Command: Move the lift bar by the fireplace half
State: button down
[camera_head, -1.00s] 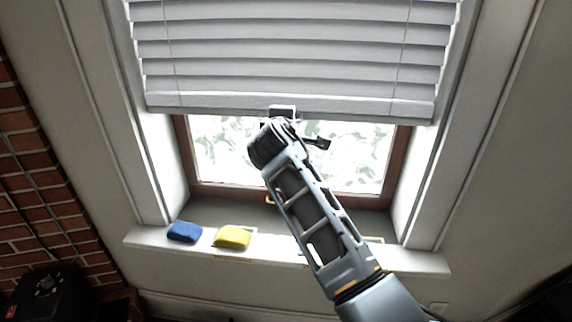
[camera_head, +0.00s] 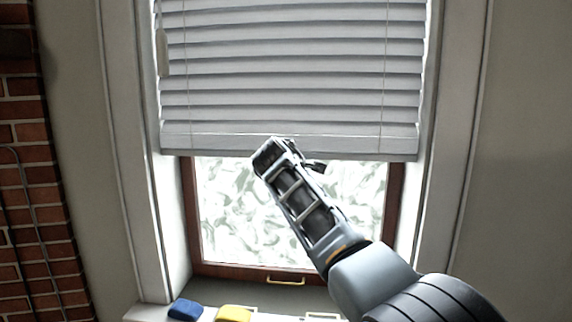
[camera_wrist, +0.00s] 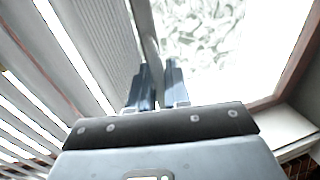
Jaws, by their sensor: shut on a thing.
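The lift bar (camera_head: 350,147) is the pale bottom rail of a white slatted blind (camera_head: 290,65) hung in the window recess. It spans the recess and looks close to level. My gripper (camera_wrist: 158,75) is shut on the bar, near its middle. In the wrist view, the two dark blue fingers lie on either side of the bar's narrow edge (camera_wrist: 146,30). In the head view, my wrist hides the fingertips and the grasped part of the bar.
Bare glass (camera_head: 235,215) in a brown window frame (camera_head: 393,215) shows below the bar. A blue block (camera_head: 185,310) and a yellow block (camera_head: 234,314) sit on the white sill (camera_head: 145,312). A brick wall (camera_head: 25,200) stands at the left.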

jog(key=shift+a, duration=0.1)
jog(key=c, duration=1.3)
grip_release()
jog(key=shift+c, duration=0.2)
jog(key=b+v, duration=0.1)
jog(key=v, duration=0.6)
jog(key=shift+s, duration=0.4)
